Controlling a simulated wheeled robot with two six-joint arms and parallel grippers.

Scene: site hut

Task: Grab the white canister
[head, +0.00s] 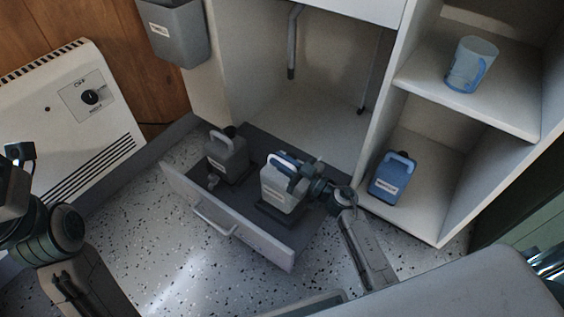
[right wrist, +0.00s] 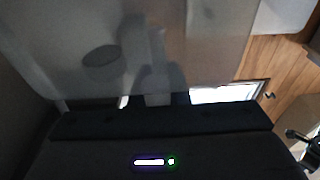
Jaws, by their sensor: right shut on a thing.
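The white canister (head: 278,198) stands in the pulled-out drawer, with a label on its front and a handle on top. My right gripper (head: 287,166) comes in from the right and is shut on the canister near its handle, partly hiding the top. In the right wrist view a large pale surface, likely the canister (right wrist: 200,50), fills much of the picture close up; it is dim. My left arm shows at the left edge, but its jaws are out of the picture.
A grey canister (head: 228,160) stands in the drawer (head: 225,222) to the left. A blue canister (head: 393,180) stands on the lower shelf at right, a blue-and-clear cup (head: 470,66) on the shelf above. A grey bin (head: 180,35) hangs on the left; a white heater (head: 70,110) is beside it.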

